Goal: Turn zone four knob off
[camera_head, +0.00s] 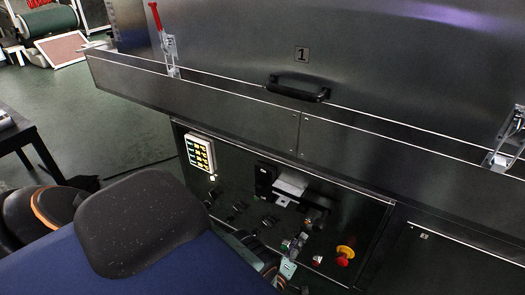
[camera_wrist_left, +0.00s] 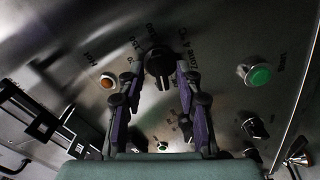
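A dark control panel (camera_head: 335,215) sits under the machine's long front ledge. Several small black knobs (camera_head: 268,221) show on it. In the left wrist view, a black knob (camera_wrist_left: 158,62) with a ridged grip has printed lettering around it; part reads like "Zone", but I cannot read its number. My left gripper (camera_head: 291,248) is at the panel's lower middle. In the left wrist view its two fingers (camera_wrist_left: 158,82) are spread, one on each side of the knob. I cannot tell whether they touch it. My right gripper is not in view.
A green button (camera_wrist_left: 260,75) and an orange lamp (camera_wrist_left: 106,81) flank the knob. A red emergency stop on yellow (camera_head: 345,252) is right of my left gripper. A black door handle (camera_head: 298,88) and a red-handled latch (camera_head: 164,38) are above. A dark table (camera_head: 22,135) stands left.

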